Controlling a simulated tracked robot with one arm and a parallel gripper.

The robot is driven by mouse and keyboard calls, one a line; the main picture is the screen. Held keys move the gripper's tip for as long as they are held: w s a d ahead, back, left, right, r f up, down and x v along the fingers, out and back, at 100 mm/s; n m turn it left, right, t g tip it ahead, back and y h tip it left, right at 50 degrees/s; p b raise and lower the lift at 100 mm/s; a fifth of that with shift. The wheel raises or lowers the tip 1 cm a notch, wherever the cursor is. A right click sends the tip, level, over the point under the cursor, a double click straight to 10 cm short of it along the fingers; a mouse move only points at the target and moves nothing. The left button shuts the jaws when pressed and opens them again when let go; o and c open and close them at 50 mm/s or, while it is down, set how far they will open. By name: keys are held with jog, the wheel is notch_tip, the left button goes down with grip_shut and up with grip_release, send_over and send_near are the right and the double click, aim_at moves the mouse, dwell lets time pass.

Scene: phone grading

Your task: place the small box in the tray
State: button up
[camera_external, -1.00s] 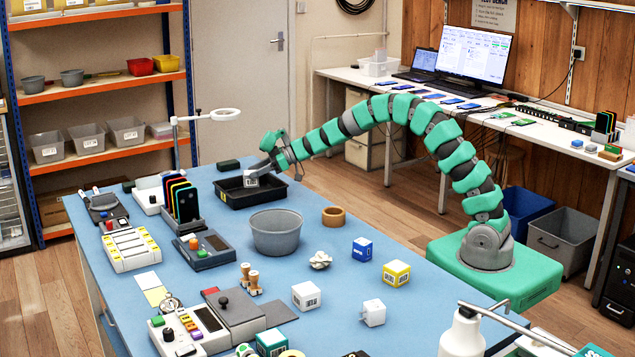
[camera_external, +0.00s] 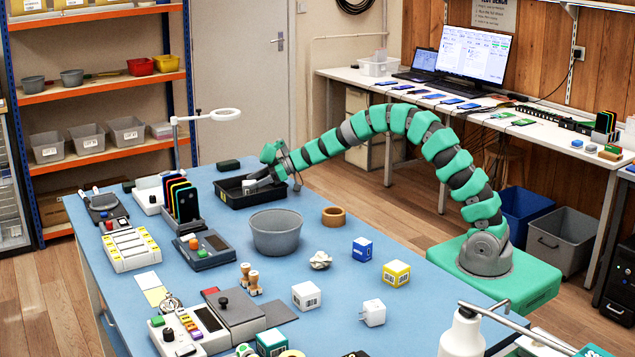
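The black tray (camera_external: 231,199) lies near the far end of the blue bench. A small whitish box (camera_external: 249,187) shows inside the tray's outline, low down by my fingertips. My gripper (camera_external: 257,180) reaches down over the tray from the right, its fingers at the box. The fingers are small and partly merge with the dark tray. I cannot tell whether they still grip the box or whether it rests on the tray floor.
A grey bowl (camera_external: 276,234) and a brown ring (camera_external: 335,216) stand nearer than the tray. Blue (camera_external: 362,249), yellow (camera_external: 396,273) and white (camera_external: 306,295) boxes sit in front.

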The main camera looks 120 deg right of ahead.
jog(key=shift+s+r, duration=0.1)
jog(key=shift+r, duration=0.05)
jog(key=p+v, duration=0.3)
jog(key=v, duration=0.9)
jog(key=shift+p, duration=0.35)
jog(key=shift+a, duration=0.1)
